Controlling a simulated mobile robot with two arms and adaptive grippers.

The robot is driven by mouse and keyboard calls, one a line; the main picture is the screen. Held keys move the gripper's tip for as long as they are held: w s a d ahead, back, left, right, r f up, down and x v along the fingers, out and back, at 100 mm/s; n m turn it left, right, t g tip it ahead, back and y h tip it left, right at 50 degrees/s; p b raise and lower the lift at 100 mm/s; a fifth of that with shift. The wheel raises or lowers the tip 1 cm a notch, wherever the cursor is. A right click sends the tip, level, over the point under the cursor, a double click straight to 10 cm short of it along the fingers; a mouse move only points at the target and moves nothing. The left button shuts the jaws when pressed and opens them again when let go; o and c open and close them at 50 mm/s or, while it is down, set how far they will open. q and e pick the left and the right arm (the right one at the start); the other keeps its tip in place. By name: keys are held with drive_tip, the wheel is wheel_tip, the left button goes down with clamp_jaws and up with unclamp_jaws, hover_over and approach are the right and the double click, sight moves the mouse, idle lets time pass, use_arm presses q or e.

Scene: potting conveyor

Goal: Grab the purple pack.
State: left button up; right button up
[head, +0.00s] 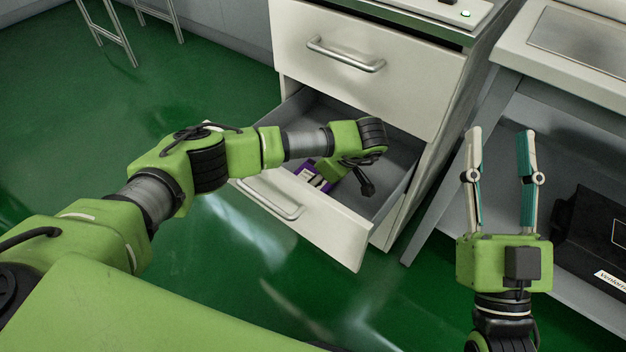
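The purple pack (314,175) lies in the open lower drawer (343,238), near the drawer's front panel. It has a white patch on it and is partly hidden by my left arm. My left gripper (366,186) reaches down into the drawer just right of the pack. Its fingers are mostly hidden behind its own wrist, so I cannot tell whether they touch the pack. My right gripper (501,140) is open and empty, pointing up the picture in front of the bench at the right.
The closed upper drawer (375,85) with a bar handle sits above the open one. A grey bench (570,50) stands at the right, with a black box (598,240) on its lower shelf. A metal stand's legs (110,35) show at the top left.

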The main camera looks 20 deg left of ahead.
use_arm(q)
drive_tip(key=c, duration=1.4)
drive_tip(key=shift+o, duration=0.2)
drive_tip(key=shift+r, duration=0.1)
